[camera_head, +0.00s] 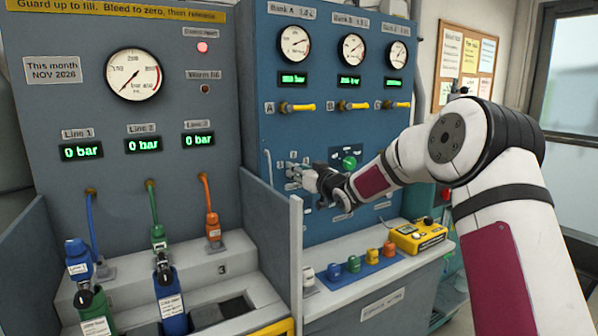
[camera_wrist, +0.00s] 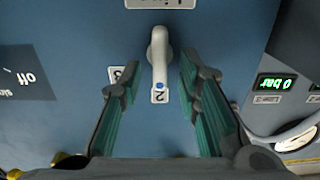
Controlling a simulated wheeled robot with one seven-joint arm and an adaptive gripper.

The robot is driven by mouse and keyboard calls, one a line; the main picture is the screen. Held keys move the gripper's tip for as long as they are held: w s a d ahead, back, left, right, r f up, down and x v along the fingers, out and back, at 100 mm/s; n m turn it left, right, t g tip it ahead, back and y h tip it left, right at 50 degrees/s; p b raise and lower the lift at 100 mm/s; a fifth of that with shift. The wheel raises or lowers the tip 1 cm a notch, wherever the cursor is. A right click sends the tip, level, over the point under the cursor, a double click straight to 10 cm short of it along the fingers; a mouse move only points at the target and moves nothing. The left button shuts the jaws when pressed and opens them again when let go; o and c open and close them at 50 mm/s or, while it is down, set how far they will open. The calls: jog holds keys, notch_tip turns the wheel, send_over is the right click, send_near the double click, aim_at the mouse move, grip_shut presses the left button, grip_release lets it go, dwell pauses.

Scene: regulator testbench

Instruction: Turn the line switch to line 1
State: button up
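The line switch is a light grey lever (camera_wrist: 160,55) on the blue panel in the wrist view. Its blue-dotted end points at the label 2 (camera_wrist: 159,96). The label 3 (camera_wrist: 115,73) is to the left, partly behind a finger; no label 1 shows. My gripper (camera_wrist: 160,72) is open, with one teal-padded finger on each side of the lever. A gap shows on both sides, and the lever is not gripped. In the head view my gripper (camera_head: 305,175) is at the blue panel and mostly hides the switch.
A green knob (camera_head: 349,163) sits on the panel right of my gripper. Below is a ledge with coloured caps (camera_head: 354,264) and a yellow device (camera_head: 418,236). A grey divider (camera_head: 296,260) stands left of it. A green "0 bar" display (camera_wrist: 277,84) shows right in the wrist view.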

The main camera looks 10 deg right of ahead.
jog(key=shift+w, duration=0.1)
jog(key=shift+c, duration=0.6)
grip_shut()
jog(key=shift+a+n+b, duration=0.1)
jog(key=shift+n+b, duration=0.2)
jog(key=shift+b, duration=0.05)
jog(key=n+b, duration=0.7)
jog(key=a+n+b, duration=0.1)
jog(key=n+b, duration=0.3)
jog(key=shift+f, duration=0.4)
jog(key=shift+s+n+b, duration=0.2)
jog(key=shift+n+b, duration=0.1)
jog(key=shift+b, duration=0.1)
jog(key=shift+o, duration=0.6)
grip_release()
